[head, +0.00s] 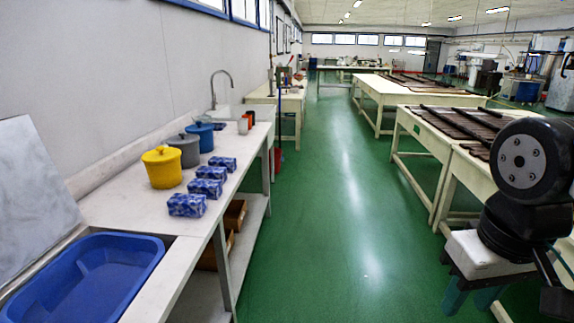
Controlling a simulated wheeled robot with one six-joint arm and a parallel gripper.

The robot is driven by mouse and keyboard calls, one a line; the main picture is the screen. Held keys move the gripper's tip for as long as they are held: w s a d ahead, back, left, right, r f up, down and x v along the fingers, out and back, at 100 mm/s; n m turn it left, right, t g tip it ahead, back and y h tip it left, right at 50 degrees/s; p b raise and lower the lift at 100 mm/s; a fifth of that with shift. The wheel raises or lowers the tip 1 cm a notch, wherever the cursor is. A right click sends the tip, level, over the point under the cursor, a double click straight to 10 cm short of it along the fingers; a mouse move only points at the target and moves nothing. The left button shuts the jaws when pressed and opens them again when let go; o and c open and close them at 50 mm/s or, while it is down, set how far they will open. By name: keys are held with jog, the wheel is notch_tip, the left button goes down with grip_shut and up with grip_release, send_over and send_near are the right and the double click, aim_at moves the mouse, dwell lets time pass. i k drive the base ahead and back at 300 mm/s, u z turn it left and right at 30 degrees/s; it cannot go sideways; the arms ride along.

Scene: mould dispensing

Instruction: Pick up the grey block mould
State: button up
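I do not see a block mould that is plainly grey. Several blue, pale-mottled blocks (187,205) stand in a row along the front of the white counter (120,213) at left. A grey lidded pot (184,151) stands behind them, between a yellow lidded pot (162,168) and a blue lidded pot (205,137). My gripper (470,302) hangs at the lower right, with teal fingers below a pale body. The fingers look apart, with nothing visible between them. It is far from the counter, across the aisle.
A blue basin (88,281) sits at the counter's near end. An orange-red cup (243,126) and a tap (214,88) are farther back. Brown boxes (236,215) lie on the shelf below. Tables with brown slabs (447,121) line the right. The green floor (330,225) between is clear.

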aim_at(231, 163)
jog(key=z, duration=0.8)
jog(key=i, duration=1.9)
jog(key=u, duration=1.5)
jog(key=i, duration=0.95)
jog(key=u, duration=0.2)
